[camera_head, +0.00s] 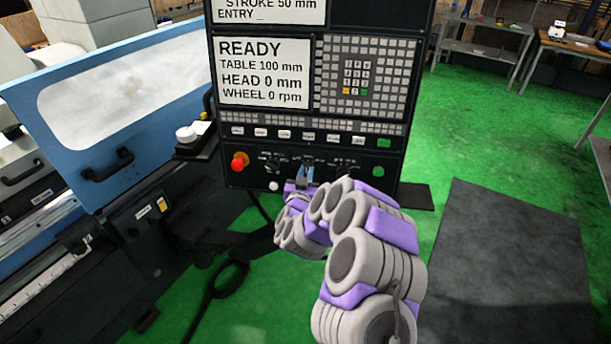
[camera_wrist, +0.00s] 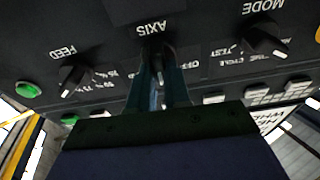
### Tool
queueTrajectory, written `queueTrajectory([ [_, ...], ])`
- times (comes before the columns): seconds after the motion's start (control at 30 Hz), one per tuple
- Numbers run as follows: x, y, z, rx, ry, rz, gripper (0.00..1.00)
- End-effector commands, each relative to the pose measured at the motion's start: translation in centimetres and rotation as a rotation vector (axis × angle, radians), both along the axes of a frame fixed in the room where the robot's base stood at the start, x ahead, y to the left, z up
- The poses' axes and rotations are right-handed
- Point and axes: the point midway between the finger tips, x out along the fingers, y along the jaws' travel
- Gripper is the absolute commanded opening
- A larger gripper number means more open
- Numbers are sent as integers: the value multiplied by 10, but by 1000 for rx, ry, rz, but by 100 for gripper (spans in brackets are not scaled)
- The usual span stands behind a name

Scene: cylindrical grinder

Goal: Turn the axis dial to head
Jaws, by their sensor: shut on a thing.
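The axis dial (camera_wrist: 155,50) is a dark knob under the upside-down AXIS label in the wrist view. My gripper (camera_wrist: 158,85) is shut on it, with a blue-grey finger on each side. The fingers hide much of the dial and most of the text around it; "OFF" shows beside it. I cannot tell which setting its pointer is on. In the head view my gripper (camera_head: 304,174) reaches the lower row of the control panel (camera_head: 230,125), and the dial itself is hard to make out there.
The feed dial (camera_wrist: 72,78) and mode dial (camera_wrist: 267,40) flank the axis dial. A red emergency button (camera_head: 239,161) is left of my gripper. The screen (camera_head: 264,73) reads READY, TABLE 100 mm, HEAD 0 mm, WHEEL 0 rpm.

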Motion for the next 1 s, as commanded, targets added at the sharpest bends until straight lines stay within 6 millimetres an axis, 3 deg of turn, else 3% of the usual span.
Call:
queueTrajectory([
  [0.7, 0, -1, -2, 483, -123, -89, 0],
  [1.0, 0, -2, 0, 611, -154, -112, 0],
])
